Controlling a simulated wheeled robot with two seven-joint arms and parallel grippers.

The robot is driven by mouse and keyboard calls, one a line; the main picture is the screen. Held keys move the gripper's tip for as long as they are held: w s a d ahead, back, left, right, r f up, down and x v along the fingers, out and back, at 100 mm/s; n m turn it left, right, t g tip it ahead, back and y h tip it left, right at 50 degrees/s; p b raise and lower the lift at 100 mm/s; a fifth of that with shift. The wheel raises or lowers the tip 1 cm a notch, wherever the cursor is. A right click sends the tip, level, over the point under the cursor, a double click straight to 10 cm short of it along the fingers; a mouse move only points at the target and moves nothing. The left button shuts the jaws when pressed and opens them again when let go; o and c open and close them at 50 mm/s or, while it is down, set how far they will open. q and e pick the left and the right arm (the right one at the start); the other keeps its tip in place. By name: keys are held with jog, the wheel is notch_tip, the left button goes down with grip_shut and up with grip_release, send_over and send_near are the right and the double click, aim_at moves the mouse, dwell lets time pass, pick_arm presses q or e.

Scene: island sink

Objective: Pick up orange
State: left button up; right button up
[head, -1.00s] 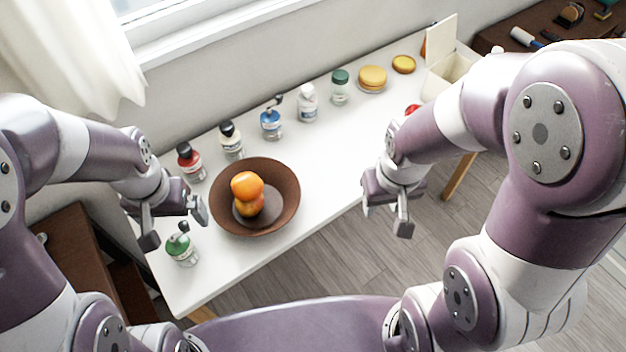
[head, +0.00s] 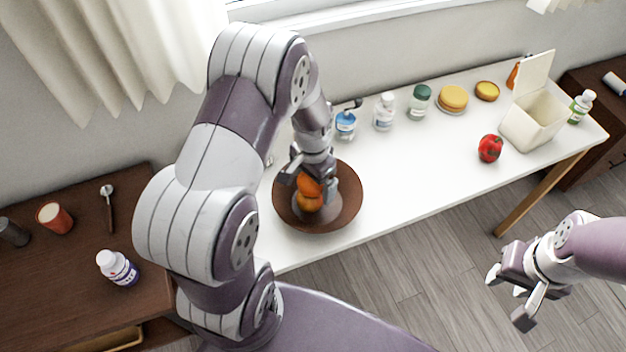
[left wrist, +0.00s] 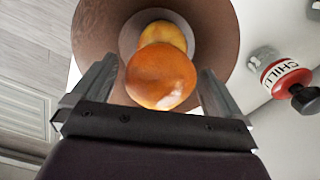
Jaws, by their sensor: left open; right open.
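My right gripper (head: 508,300) is open and empty, off the table's front at the lower right.
A blue-labelled bottle (head: 345,125), a white bottle (head: 384,111) and a green-capped jar (head: 419,101) stand along the back. A red apple (head: 490,148) and a white open-lidded box (head: 533,120) are at the right. A red chili bottle (left wrist: 286,78) stands beside the bowl. The table's middle is clear.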

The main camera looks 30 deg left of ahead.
pick_arm(q)
jog(key=shift+f, duration=0.25)
jog(key=c, duration=1.2)
jog(key=shift+w+r, duration=0.1)
jog(key=shift+r, duration=0.45)
notch_tip(320, 180, up, 3)
jog(key=shift+f+b, duration=0.1)
jog(key=shift+b, duration=0.2)
jog(key=w+d+r, duration=0.2)
jog(key=w, duration=0.1)
jog(key=w+d+r, duration=0.2)
jog(key=w, duration=0.1)
jog(key=w+d+r+b, duration=0.1)
jog(key=w+d+r, duration=0.1)
jog(key=w+r, duration=0.1)
jog(key=shift+w+d+r, duration=0.1)
jog(key=shift+w+d, duration=0.05)
jog(key=shift+d, duration=0.25)
